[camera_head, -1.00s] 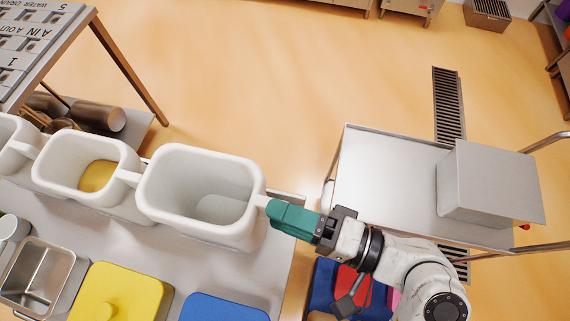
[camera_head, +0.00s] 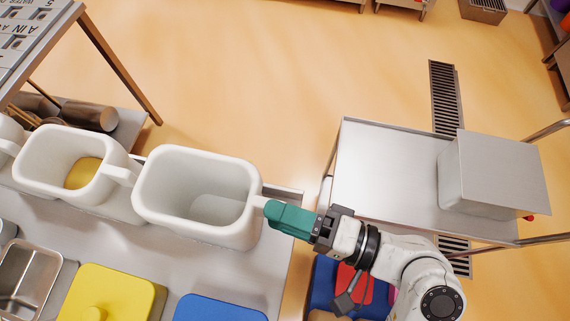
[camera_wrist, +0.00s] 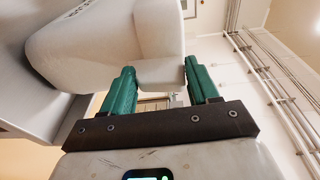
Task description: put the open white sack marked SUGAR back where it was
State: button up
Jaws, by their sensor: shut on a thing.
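No sack marked SUGAR shows in either view. My gripper (camera_head: 272,211) has green fingers and is shut on the short white handle of a large white tub (camera_head: 150,205) in the head view. The tub is open at the top and upright, at the right end of the steel table, with a pale grey-white patch at its bottom. In the wrist view, my gripper's fingers (camera_wrist: 160,78) stand on either side of the white handle (camera_wrist: 163,74). The tub's rounded outer wall (camera_wrist: 90,45) fills the upper left there.
A second white tub (camera_head: 38,150) with yellow contents stands to the left. A yellow lid (camera_head: 108,285), a blue lid (camera_head: 220,308) and a steel pan (camera_head: 25,275) lie in front. A steel cart (camera_head: 385,175) with a metal box (camera_head: 490,170) is at right; its left part is clear.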

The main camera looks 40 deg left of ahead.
jog(key=shift+f+b, duration=0.3)
jog(key=shift+f, duration=0.35)
jog(key=o, duration=1.6)
jog(key=shift+d, duration=0.1)
